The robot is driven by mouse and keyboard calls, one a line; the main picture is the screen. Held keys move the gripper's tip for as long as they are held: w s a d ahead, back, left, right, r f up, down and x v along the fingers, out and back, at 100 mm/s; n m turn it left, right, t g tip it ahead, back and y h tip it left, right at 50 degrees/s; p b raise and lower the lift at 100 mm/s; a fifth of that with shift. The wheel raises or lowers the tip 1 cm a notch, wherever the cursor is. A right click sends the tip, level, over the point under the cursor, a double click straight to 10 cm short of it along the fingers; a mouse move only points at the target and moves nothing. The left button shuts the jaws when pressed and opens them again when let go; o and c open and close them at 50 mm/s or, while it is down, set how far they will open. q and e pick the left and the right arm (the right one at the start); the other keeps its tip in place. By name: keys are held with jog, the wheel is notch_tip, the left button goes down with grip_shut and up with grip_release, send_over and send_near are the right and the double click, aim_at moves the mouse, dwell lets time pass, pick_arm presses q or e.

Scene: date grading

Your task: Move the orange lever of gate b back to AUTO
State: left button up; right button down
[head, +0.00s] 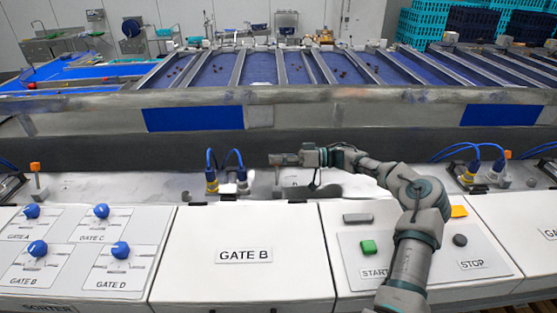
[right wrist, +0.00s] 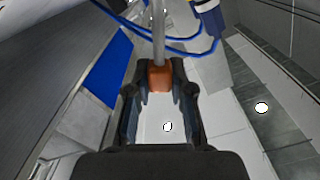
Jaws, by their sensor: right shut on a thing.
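The orange knob of the gate b lever (right wrist: 160,78) shows in the right wrist view, at the end of a grey rod, between the two dark fingers. My right gripper (head: 274,160) is shut on it. In the head view the gripper reaches in from the right above the back edge of the white GATE B panel (head: 243,282), and it hides the knob. A short part of the lever's stem (head: 277,183) shows below it. I cannot read any AUTO mark by the lever. My left gripper is not in view.
Blue-wired sensors (head: 211,180) stand just left of the lever. Blue gate knobs (head: 101,211) are on the left panel. A green START button (head: 368,247) and dark STOP button (head: 460,240) lie close to my right arm. Another orange-topped lever (head: 35,168) is far left.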

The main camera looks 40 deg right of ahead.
jog(key=shift+w+d+r, duration=0.15)
jog(key=shift+r, duration=0.3)
jog(key=c, duration=1.1)
grip_release()
jog(key=shift+c, duration=0.2)
jog(key=shift+o, duration=0.7)
jog(key=shift+w+f, duration=0.2)
jog(key=shift+f, duration=0.2)
jog(key=v, duration=0.7)
jog(key=shift+d, duration=0.4)
jog(key=shift+f, duration=0.1)
